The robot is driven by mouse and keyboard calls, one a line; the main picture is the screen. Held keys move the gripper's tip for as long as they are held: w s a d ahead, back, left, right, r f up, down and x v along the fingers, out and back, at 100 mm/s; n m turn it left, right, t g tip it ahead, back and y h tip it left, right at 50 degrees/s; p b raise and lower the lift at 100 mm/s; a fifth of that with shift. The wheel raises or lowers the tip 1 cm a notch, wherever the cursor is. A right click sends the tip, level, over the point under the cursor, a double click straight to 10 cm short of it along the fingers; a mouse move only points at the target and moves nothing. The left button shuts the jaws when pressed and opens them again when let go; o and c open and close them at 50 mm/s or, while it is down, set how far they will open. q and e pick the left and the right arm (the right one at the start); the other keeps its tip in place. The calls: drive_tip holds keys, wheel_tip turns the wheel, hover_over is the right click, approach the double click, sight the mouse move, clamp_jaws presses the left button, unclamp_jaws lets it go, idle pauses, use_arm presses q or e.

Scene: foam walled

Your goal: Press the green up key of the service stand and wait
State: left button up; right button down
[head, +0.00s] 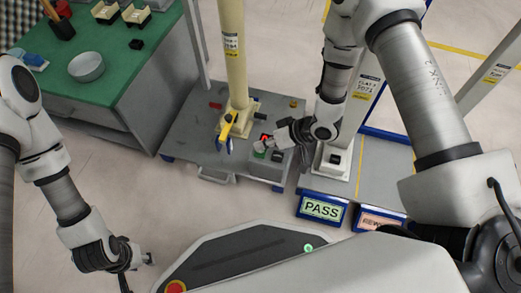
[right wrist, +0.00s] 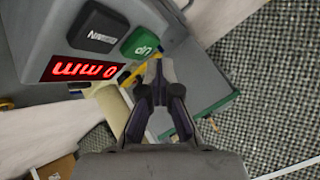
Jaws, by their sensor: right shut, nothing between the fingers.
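The service stand's control box shows large in the right wrist view. Its green UP key (right wrist: 142,41) is beside a black DOWN key (right wrist: 100,28), and a red lit display (right wrist: 84,69) reads 0 mm. My right gripper (right wrist: 156,72) is shut and empty, its tips close to the green key; I cannot tell whether they touch it. In the head view, the right gripper (head: 276,142) is over the control box on the grey stand base (head: 190,132). My left gripper (head: 147,260) hangs low at the left, away from the stand; its finger opening is unclear.
A pale yellow column (head: 233,60) rises from the stand base, with a yellow and blue clamp-like tool (head: 228,130) by its foot. A green-topped bench (head: 120,60) holds a bowl (head: 86,66) and small trays. A PASS sign (head: 322,208) is at right. Floor between bench and me is clear.

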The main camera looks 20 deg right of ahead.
idle(0.8)
drive_tip(key=shift+f, duration=0.45)
